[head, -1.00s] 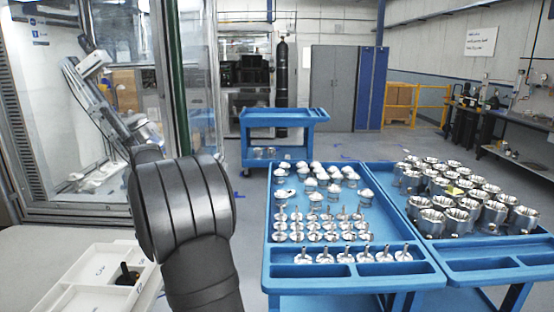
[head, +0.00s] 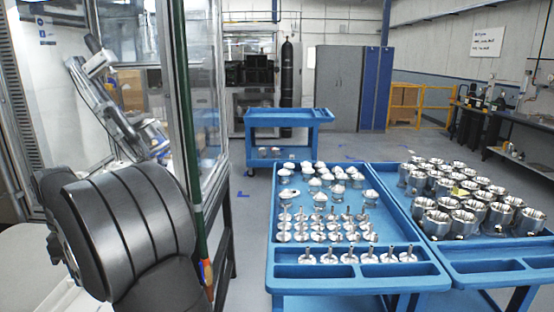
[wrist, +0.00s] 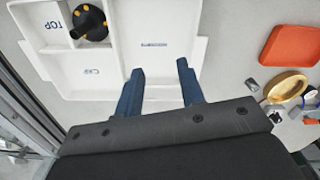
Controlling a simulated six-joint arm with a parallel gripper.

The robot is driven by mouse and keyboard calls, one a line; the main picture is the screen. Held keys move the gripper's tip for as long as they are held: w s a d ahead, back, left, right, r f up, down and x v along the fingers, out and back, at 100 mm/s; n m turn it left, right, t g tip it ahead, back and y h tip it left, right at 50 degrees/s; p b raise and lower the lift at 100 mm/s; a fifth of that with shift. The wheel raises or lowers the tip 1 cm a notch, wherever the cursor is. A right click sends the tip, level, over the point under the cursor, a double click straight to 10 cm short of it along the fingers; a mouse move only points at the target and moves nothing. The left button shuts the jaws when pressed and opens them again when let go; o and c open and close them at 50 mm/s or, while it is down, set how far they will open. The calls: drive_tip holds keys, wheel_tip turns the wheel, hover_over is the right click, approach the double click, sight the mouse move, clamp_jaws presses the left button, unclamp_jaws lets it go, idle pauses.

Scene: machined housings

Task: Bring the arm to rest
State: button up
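My gripper (wrist: 160,68) shows in the wrist view with its two blue fingers apart and nothing between them. It is over or near the lower edge of a white tray (wrist: 147,22); the height above it is hard to tell. The tray has compartments marked TOP and what looks like CAP. In the head view only my dark arm links show at the lower left; the gripper is out of that view.
An orange-red piece (wrist: 290,46), a gold ring (wrist: 287,87) and small metal parts lie right of the tray. In the head view, a blue cart (head: 358,272) holds rows of metal parts, beside another with housings (head: 467,215). A glass enclosure (head: 190,110) stands left.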

drive_tip(key=s+a, duration=0.4)
drive_tip(key=s, duration=0.9)
drive_tip(key=s+a, duration=0.4)
drive_tip(key=s, duration=0.9)
drive_tip(key=shift+s+a, duration=0.1)
drive_tip(key=w+d, duration=0.2)
drive_tip(key=w, duration=0.8)
drive_tip(key=w+d, duration=0.3)
drive_tip(key=w, duration=0.8)
drive_tip(key=shift+d, duration=0.2)
